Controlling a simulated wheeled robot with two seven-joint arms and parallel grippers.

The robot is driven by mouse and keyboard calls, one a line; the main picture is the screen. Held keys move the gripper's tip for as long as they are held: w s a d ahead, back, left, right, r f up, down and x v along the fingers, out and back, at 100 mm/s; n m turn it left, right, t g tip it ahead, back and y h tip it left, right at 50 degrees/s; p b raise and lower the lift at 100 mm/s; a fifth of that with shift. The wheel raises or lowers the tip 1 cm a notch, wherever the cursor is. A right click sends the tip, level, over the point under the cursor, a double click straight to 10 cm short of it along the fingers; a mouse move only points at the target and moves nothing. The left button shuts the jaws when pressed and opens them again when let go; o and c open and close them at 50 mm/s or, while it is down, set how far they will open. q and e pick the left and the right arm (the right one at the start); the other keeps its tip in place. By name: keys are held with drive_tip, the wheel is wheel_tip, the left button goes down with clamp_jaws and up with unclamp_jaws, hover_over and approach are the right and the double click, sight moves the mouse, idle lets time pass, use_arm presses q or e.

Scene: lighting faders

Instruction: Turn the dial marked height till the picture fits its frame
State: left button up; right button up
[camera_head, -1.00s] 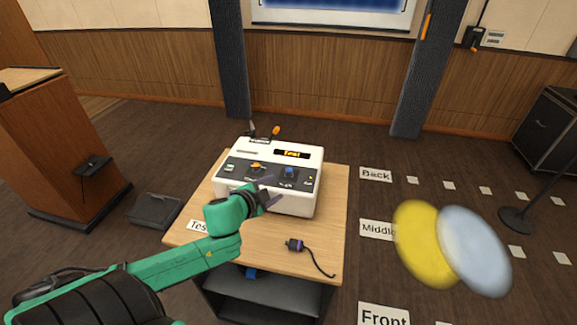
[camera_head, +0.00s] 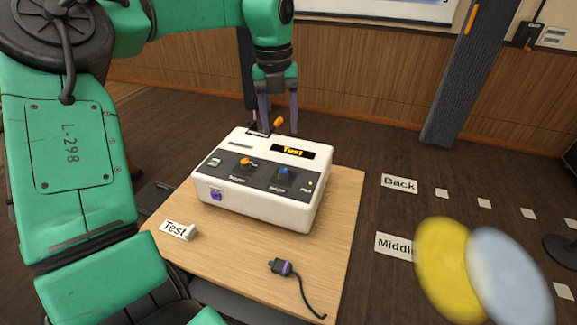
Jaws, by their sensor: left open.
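A white control box (camera_head: 262,208) stands on a wooden table. Its dark front panel carries an orange knob (camera_head: 247,162) and a blue knob (camera_head: 284,172); their small labels are too blurred to read for sure. An orange-tipped lever (camera_head: 279,122) rises at the box's back edge. My left gripper (camera_head: 279,112) points down at that back edge, fingers open on either side of the lever in this view; contact cannot be told. Only the bottom strip of a framed screen (camera_head: 400,8) shows at the top, so its picture is mostly hidden. My right gripper is out of view.
A black plug with a cord (camera_head: 281,267) lies on the table's front part (camera_head: 235,255). Floor cards such as "Back" (camera_head: 399,183) lie to the right. Blurred yellow (camera_head: 445,270) and pale blue (camera_head: 510,275) discs overlap at lower right.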

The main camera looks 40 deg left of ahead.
use_arm(q)
approach(283, 170)
drive_tip(key=shift+s+a+f, duration=0.1)
drive_tip(key=shift+s+f, duration=0.15)
drive_tip(key=f, duration=0.2)
drive_tip(key=f+p, duration=0.1)
drive_tip(key=f, duration=0.2)
drive_tip(key=w+f, duration=0.1)
drive_tip(key=f, duration=0.1)
drive_tip(key=shift+d+f, duration=0.25)
drive_tip(key=shift+f, duration=0.05)
drive_tip(key=shift+s+f, duration=0.1)
drive_tip(key=shift+f, duration=0.25)
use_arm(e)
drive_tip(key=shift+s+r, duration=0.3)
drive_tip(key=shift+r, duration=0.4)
use_arm(q)
drive_tip(key=shift+c, duration=0.3)
